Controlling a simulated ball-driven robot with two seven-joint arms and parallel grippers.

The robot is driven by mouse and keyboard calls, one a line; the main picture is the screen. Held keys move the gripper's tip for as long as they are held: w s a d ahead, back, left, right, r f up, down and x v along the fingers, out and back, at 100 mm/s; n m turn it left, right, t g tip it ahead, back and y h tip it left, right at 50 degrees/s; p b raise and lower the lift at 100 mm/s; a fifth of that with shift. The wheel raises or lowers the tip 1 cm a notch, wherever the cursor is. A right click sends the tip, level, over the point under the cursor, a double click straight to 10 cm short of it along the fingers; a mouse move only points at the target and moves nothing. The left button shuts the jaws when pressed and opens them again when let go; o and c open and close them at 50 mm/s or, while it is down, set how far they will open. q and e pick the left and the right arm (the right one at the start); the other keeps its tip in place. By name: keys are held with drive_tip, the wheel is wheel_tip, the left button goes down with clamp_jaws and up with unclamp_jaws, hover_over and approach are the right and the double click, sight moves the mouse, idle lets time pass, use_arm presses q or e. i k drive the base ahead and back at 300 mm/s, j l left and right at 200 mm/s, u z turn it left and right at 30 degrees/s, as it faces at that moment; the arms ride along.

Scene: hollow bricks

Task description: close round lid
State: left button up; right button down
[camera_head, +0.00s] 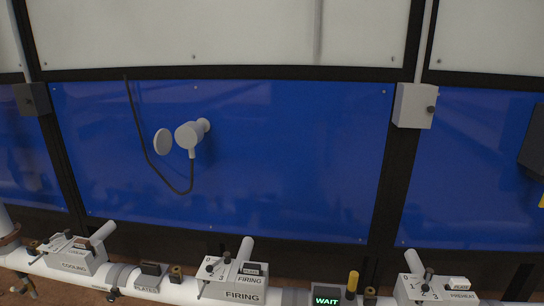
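A round grey lid (163,142), seen as a thin disc, stands open to the left of a short grey cylindrical fitting (187,136) on the blue panel. A gap shows between the lid and the fitting's round front. Any hinge between them is too small to make out. The fitting sticks out from the panel, and a stub below it joins a dark cable (147,152) that loops down and up to the left. Neither of my grippers is in view.
The blue panel (300,165) is otherwise clear, with dark frame posts at its sides. A grey box (414,105) sits on the right post. Along the bottom, a white pipe carries control boxes marked COOLING (77,258), FIRING (235,284) and PREHEAT (440,291), and a lit WAIT display (327,297).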

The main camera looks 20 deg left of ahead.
sight(162, 142)
drive_tip(key=k+j, duration=0.1)
drive_tip(key=j, duration=1)
drive_tip(key=k+j, duration=0.1)
drive_tip(key=j, duration=1.05)
drive_tip(key=k+j, duration=0.1)
drive_tip(key=j, duration=1)
